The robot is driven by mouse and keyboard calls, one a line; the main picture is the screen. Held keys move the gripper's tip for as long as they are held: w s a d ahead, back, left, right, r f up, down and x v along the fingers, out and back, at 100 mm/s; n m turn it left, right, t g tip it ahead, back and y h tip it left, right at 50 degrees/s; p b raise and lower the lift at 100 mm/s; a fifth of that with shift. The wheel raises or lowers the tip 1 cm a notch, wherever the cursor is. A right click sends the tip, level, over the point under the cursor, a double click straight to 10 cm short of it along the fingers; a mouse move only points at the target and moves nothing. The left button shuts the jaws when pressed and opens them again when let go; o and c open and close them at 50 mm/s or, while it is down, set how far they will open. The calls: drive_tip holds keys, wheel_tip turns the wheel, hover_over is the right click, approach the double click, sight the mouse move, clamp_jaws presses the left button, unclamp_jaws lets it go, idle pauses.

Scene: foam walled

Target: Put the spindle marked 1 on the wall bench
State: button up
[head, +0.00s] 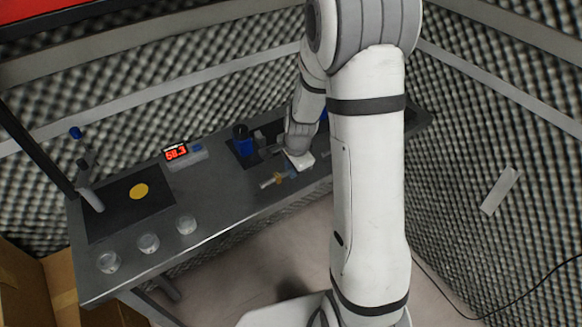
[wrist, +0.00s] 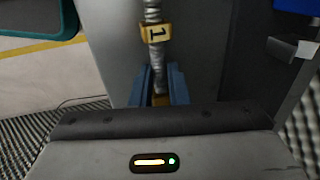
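The spindle marked 1 (wrist: 153,12) is a ridged grey rod with a yellow tag reading 1, seen in the wrist view. It runs up the picture from between the two blue fingers of my gripper (wrist: 158,82). The fingers lie close against both sides of its brown lower part, with no clear gap. In the head view the spindle (head: 267,182) shows near the front edge of the wall bench (head: 235,190), beside my gripper (head: 287,172). I cannot tell whether it touches the bench top.
A lit red display reading 68.3 (head: 176,152) and a dark mat with a yellow disc (head: 139,191) are on the bench. Several glass jars (head: 148,242) line its front left. A blue container (head: 241,143) stands behind my gripper. Foam walls close in behind and right.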

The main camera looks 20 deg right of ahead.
drive_tip(key=shift+s+f, duration=0.35)
drive_tip(key=shift+s, duration=0.05)
drive_tip(key=shift+w+r+p, duration=0.2)
drive_tip(key=shift+r+p, duration=0.15)
drive_tip(key=shift+r, duration=0.25)
drive_tip(key=a+v, duration=0.1)
drive_tip(key=v, duration=1)
drive_tip(key=s+r+n, duration=0.5)
drive_tip(key=s+n, duration=0.2)
drive_tip(key=s, duration=0.2)
drive_tip(key=s+r+n, duration=0.5)
drive_tip(key=s+n, duration=0.2)
drive_tip(key=s, duration=0.2)
drive_tip(key=shift+a+t+h, duration=0.3)
drive_tip(key=shift+a, duration=0.05)
drive_tip(key=shift+s+r, duration=0.1)
